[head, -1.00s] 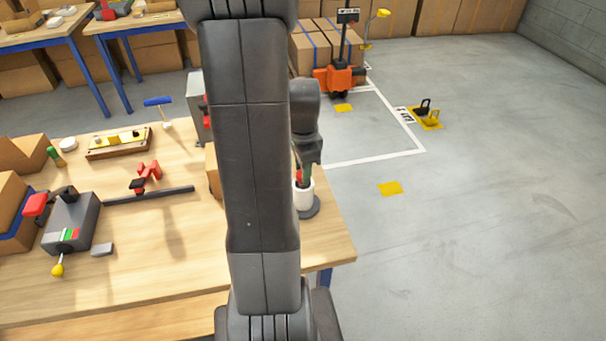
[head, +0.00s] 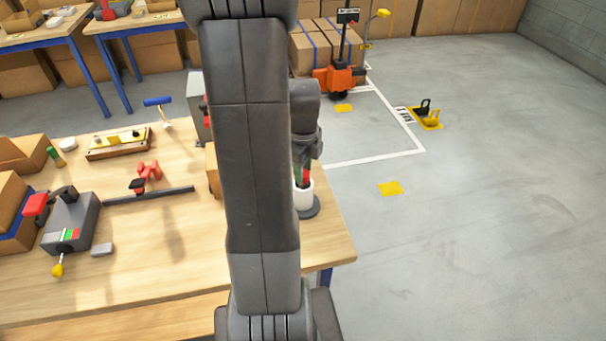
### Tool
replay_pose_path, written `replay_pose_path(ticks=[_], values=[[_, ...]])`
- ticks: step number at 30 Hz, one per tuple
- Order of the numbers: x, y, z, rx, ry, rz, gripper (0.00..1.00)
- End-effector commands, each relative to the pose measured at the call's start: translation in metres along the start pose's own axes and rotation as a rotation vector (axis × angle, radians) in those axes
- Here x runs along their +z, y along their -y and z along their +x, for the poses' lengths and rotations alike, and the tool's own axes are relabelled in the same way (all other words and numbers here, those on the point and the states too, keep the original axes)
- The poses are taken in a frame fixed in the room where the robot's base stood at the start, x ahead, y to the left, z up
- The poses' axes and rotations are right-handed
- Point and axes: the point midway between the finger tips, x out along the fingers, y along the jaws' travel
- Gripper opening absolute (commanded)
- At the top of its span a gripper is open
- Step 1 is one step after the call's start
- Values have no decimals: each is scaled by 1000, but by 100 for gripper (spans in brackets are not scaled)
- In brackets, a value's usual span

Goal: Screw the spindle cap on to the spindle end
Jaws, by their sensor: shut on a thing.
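My gripper (head: 303,179) points down at the right side of the workbench, partly hidden behind my own arm. Its fingers reach to a white cylinder (head: 303,197), which I take to be the spindle cap, and are shut on it. The cap looks upright, just above or on a dark round base (head: 309,212) near the bench's right edge. The spindle end itself is hidden, so I cannot tell how far the cap sits on it.
The workbench (head: 150,280) also bears a grey box with a red lever (head: 70,222), a dark rail (head: 150,195), a red clamp (head: 148,172) and a wooden tray (head: 118,142). A cardboard box (head: 213,170) stands left of my arm.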

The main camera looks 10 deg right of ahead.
Motion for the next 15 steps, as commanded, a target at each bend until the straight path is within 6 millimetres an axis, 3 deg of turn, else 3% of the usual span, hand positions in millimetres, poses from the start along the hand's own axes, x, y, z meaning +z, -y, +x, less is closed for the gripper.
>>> replay_pose_path(ticks=[10, 15], values=[[0, 0, -1, -1, 0, 22, 14], [0, 0, -1, -2, 1, 164, 14]])
